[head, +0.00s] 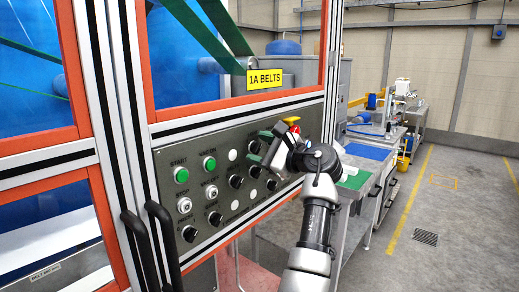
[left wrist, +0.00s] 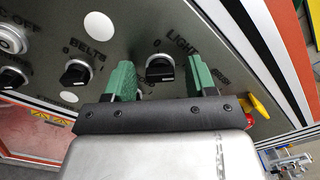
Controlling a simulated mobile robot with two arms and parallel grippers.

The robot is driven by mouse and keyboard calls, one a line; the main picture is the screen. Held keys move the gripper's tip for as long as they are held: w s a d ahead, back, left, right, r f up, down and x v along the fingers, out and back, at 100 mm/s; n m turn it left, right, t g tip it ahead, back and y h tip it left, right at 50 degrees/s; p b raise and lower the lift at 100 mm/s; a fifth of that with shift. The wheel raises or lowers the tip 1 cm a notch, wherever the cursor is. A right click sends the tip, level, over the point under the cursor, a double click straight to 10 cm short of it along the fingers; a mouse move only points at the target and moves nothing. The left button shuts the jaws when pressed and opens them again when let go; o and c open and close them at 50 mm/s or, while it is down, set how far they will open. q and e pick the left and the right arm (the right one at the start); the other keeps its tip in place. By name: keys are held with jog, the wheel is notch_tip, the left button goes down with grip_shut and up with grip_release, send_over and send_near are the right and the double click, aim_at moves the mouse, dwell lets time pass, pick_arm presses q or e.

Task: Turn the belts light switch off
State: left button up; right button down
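The light switch (left wrist: 160,68) is a black rotary knob under the label LIGHT on the grey control panel (left wrist: 125,30). In the left wrist view it sits between the two green fingertips of my left gripper (left wrist: 160,78). The gripper is open, with a finger on each side of the knob; I cannot tell whether either touches it or which setting it points to. In the head view my left gripper (head: 259,148) is at the panel's upper right and seems to hide this knob. My right gripper is not in view.
A BELTS knob (left wrist: 75,73) lies left of the light switch. A yellow and red button (head: 291,122) is close beside the gripper. Several buttons and knobs fill the panel under the yellow 1A BELTS sign (head: 264,79). Black door handles (head: 163,240) stick out at lower left.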

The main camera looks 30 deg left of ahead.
pick_arm(q)
jog(key=shift+a, duration=0.1)
jog(key=c, duration=0.8)
jog(key=shift+c, duration=0.2)
jog(key=shift+n, duration=0.4)
jog(key=shift+f+n+b, duration=0.1)
jog(key=shift+n+b, duration=0.3)
jog(key=shift+n, duration=0.6)
jog(key=n+b, duration=0.1)
jog(key=n, duration=0.3)
jog(key=shift+f+n+b, duration=0.15)
jog(key=shift+n+b, duration=0.15)
jog(key=shift+b, duration=0.05)
jog(key=n+b, duration=0.2)
jog(key=n, duration=0.3)
jog(key=shift+f+b, duration=0.15)
jog(key=shift+b, duration=0.2)
jog(key=n+b, duration=0.2)
jog(key=n, duration=0.3)
jog(key=shift+n, duration=0.5)
